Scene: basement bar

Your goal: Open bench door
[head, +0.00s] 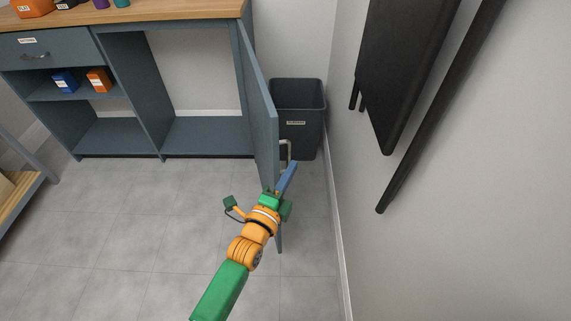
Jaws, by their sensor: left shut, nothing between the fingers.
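The bench (200,128) is a blue-grey cabinet with a wooden top (150,14). Its door (260,95) stands swung out from the right side, and the right compartment behind it shows open and empty. A pale bar handle (286,148) sits on the door's right face. My left gripper (291,168) is shut and empty, just below the handle at the door's right side; I cannot tell whether it touches the door. My arm hides part of the door's lower edge. My right gripper is out of view.
A dark bin (298,118) stands behind the door against the wall. Black folded panels (400,80) lean or hang at the right wall (480,200). A blue box (65,81) and an orange box (99,80) sit on the left shelf. The floor in front is clear.

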